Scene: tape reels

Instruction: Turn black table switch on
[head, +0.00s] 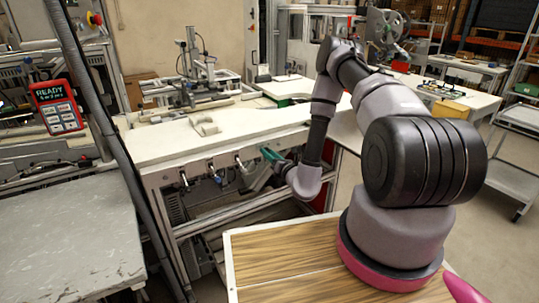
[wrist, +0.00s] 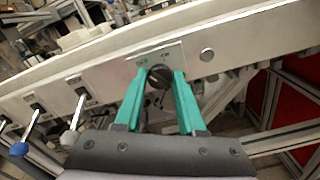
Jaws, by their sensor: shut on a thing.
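The black table switch (wrist: 159,80) is a round knob on a metal plate set in the front panel of the white table (head: 165,147). In the wrist view it sits between the two teal fingers of my gripper (wrist: 161,74), which are shut on it from its left and right sides. Small markings show on the plate above the knob, too small to read. In the head view my gripper (head: 268,155) is at the table's front panel, and the switch itself is hidden there.
Left of the switch, the panel carries lever switches, one with a blue tip (wrist: 19,149) and one with a white tip (wrist: 69,138). A round metal button (wrist: 207,55) is to its right. A wood-topped surface (head: 285,250) lies below my arm.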

